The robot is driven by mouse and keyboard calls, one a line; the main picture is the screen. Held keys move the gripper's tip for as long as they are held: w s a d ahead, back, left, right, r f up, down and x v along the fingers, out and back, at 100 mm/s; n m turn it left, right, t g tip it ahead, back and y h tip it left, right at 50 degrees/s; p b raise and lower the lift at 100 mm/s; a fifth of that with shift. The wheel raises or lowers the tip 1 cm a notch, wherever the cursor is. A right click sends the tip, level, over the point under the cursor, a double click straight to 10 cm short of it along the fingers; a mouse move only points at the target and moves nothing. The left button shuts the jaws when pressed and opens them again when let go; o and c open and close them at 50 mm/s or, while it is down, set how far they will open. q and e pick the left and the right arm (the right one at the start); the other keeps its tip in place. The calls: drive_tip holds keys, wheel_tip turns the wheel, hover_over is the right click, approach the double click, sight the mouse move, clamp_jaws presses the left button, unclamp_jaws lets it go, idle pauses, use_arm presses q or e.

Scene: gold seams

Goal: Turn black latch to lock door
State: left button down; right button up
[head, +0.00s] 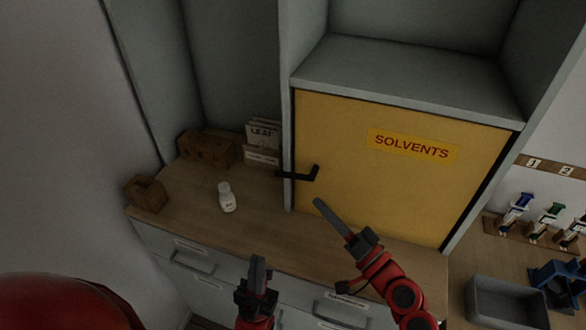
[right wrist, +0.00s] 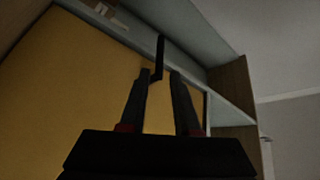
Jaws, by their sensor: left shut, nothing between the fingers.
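The yellow door (head: 400,190) with a "SOLVENTS" label fills the cabinet's lower bay and looks closed. The black latch (head: 298,176) is at its left edge. One arm runs roughly level leftward across the grey post, and a short bent end points up on the door side. My right gripper (head: 319,203) is just below and in front of the latch, apart from it in the head view. In the right wrist view its two fingers (right wrist: 161,76) are spread, with the latch (right wrist: 160,50) showing beyond the gap; contact cannot be told. My left gripper (head: 258,268) is shut and empty, low in front of the drawers.
A white bottle (head: 227,197) stands on the wooden counter (head: 265,220), left of the door. A grey bin (head: 507,302) and a rack of coloured items (head: 545,225) are at the right.

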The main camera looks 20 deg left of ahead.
sight(294, 176)
drive_tip(key=p+x, duration=0.2)
drive_tip(key=x, duration=0.8)
drive_tip(key=shift+r+p, duration=0.15)
drive_tip(key=shift+p, duration=0.25)
drive_tip(key=shift+w+a, duration=0.1)
drive_tip(key=shift+a, duration=0.1)
drive_tip(key=shift+c, duration=0.3)
clamp_jaws()
